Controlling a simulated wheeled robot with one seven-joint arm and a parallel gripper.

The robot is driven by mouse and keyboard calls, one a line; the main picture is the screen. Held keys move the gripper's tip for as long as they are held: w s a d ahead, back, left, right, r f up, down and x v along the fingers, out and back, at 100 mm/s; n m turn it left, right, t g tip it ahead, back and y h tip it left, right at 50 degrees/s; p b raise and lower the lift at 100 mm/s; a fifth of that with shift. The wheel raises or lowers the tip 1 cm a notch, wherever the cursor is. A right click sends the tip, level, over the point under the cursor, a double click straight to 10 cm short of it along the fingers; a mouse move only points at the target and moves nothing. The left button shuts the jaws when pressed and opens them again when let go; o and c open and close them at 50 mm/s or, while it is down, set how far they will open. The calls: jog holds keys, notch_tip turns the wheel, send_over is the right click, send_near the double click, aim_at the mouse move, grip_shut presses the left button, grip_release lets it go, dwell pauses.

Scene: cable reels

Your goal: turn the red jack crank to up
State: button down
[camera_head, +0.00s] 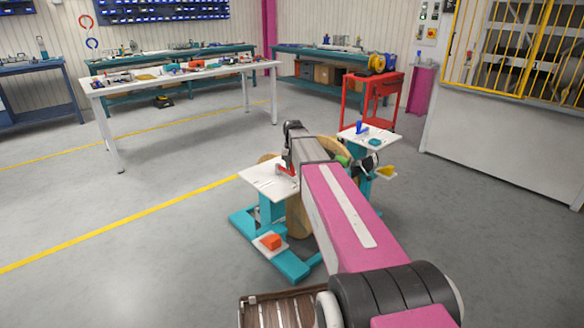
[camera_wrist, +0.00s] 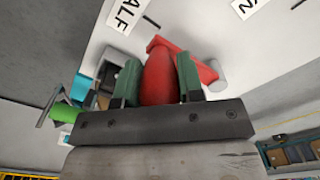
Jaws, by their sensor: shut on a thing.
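The red jack crank (camera_wrist: 197,68) shows in the wrist view as a red bar with a rounded red grip. My gripper (camera_wrist: 158,80) has its two green fingers on either side of that grip and is shut on it. Behind the crank is a white plate (camera_wrist: 190,22) with black labels; one reads "ALF", cut off, and another ends in "N". In the head view a small red part of the crank (camera_head: 285,169) shows beside my gripper (camera_head: 291,160), over the white top of the teal stand (camera_head: 258,178). My arm hides much of the stand and the wooden reel (camera_head: 297,222).
A second white-topped stand (camera_head: 352,134) with a blue part is just right of my arm. A red cart (camera_head: 372,88) and a white table (camera_head: 180,78) stand behind. The floor on the left is clear.

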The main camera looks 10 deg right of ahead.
jog(key=shift+w+d+n, duration=0.6)
jog(key=shift+d+n, duration=0.05)
jog(key=shift+n, duration=0.35)
jog(key=shift+w+d+n, duration=0.6)
jog(key=shift+n, duration=0.4)
jog(key=c, duration=0.8)
grip_release()
jog(key=shift+o, duration=0.2)
notch_tip(320, 180, up, 11)
